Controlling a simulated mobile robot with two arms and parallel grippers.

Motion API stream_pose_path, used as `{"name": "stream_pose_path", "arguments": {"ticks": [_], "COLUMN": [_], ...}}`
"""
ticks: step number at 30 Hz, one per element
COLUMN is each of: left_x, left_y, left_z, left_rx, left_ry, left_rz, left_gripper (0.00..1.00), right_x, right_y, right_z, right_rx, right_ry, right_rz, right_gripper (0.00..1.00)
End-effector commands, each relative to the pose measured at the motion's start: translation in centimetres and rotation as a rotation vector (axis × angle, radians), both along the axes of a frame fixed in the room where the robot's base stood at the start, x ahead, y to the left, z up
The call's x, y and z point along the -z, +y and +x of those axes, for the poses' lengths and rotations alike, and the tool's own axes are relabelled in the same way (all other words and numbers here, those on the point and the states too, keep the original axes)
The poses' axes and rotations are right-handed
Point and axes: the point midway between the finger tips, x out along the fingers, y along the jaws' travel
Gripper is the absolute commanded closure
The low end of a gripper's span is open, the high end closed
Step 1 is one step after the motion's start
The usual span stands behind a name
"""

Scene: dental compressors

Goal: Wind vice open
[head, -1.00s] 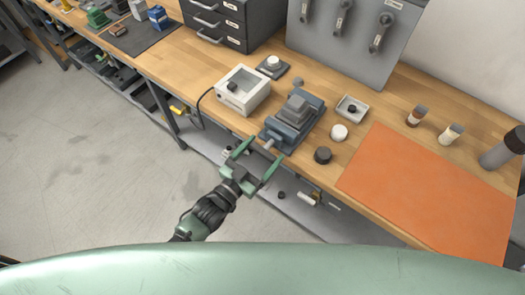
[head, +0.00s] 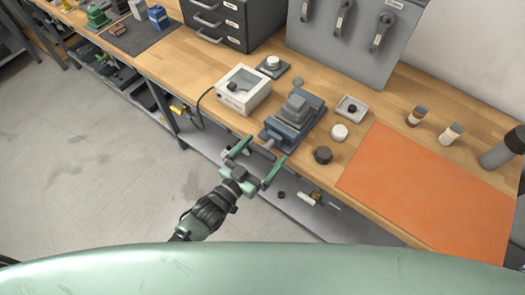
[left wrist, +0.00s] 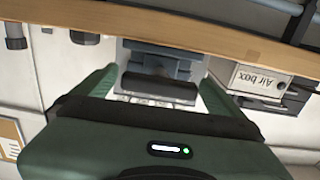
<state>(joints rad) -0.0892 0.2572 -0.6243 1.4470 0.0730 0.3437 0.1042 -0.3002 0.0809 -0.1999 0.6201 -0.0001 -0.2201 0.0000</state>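The blue-grey vice (head: 287,128) stands at the front edge of the wooden bench, with a grey block (head: 296,109) between its jaws. Its screw end (head: 269,144) points out over the edge toward my left gripper (head: 262,150). The left gripper is open, its green fingers spread on either side of the screw end; I cannot tell whether they touch it. In the left wrist view the vice (left wrist: 160,68) shows between the fingers, and the handle is not clear. My right gripper is not in view.
An orange mat (head: 430,190) is bare. A lower shelf (head: 290,210) runs under the bench.

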Motion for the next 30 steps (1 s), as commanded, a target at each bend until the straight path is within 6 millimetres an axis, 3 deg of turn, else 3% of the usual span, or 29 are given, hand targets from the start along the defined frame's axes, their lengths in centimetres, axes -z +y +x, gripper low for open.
{"name": "stream_pose_path", "arguments": {"ticks": [5,18,30], "left_x": [0.2,0.1,0.0], "left_y": [0.6,4.4,4.6], "left_z": [-0.8,-6.0,-6.3], "left_rx": [0.000,0.000,0.000], "left_ry": [-0.001,0.000,0.001], "left_rz": [0.001,0.000,-0.001], "left_gripper": [0.00,0.00,0.00], "right_x": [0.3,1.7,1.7], "right_y": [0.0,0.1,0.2], "right_z": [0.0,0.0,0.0], "right_rx": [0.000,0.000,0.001], "right_ry": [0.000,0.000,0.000], "right_rz": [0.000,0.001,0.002], "right_gripper": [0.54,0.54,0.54]}}
